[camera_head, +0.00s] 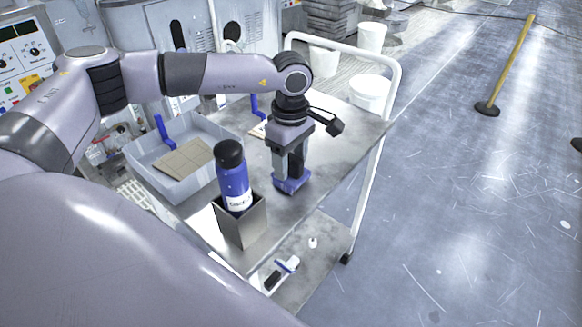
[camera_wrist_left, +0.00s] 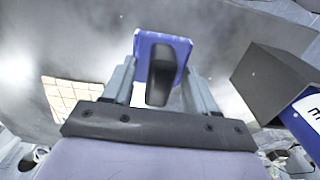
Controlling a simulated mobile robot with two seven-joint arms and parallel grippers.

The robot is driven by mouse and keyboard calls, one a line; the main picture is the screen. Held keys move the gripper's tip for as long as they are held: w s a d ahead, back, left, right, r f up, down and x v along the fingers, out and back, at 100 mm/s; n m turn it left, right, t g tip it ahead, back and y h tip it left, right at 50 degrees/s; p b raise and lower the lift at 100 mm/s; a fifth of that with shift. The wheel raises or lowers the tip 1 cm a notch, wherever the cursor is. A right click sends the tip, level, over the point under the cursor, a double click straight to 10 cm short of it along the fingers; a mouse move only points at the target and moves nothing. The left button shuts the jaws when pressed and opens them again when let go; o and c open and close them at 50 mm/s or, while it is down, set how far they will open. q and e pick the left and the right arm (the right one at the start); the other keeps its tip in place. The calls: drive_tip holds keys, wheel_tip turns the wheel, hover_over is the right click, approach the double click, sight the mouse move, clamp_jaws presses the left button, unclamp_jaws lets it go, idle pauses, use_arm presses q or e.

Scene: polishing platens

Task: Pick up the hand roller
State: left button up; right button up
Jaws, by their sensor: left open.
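A blue tool with a dark upright grip, which looks like the hand roller (camera_head: 291,185), rests on the metal top of the cart (camera_head: 335,125). No roller drum shows on it. My left gripper (camera_head: 289,168) points down right over it, with a finger on either side of the grip. In the left wrist view the blue tool (camera_wrist_left: 158,62) shows between the open fingers of my left gripper (camera_wrist_left: 160,78). I see a gap beside the grip; whether a finger touches it I cannot tell. My right gripper is not in view.
A blue bottle (camera_head: 233,182) stands in a grey metal holder (camera_head: 240,222) just left of the tool. A clear bin (camera_head: 183,192) holds a tan sheet (camera_head: 184,158). The cart's white rail (camera_head: 377,62) rises behind. Smaller items lie on the lower shelf (camera_head: 322,258).

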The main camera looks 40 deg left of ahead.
sight(291, 156)
use_arm(q)
clamp_jaws()
drive_tip(key=shift+r, duration=0.2)
wheel_tip(291, 156, up, 20)
idle(0.4)
drive_tip(key=shift+f, duration=0.1)
drive_tip(key=c, duration=0.7)
unclamp_jaws()
drive_tip(key=shift+c, duration=1.1)
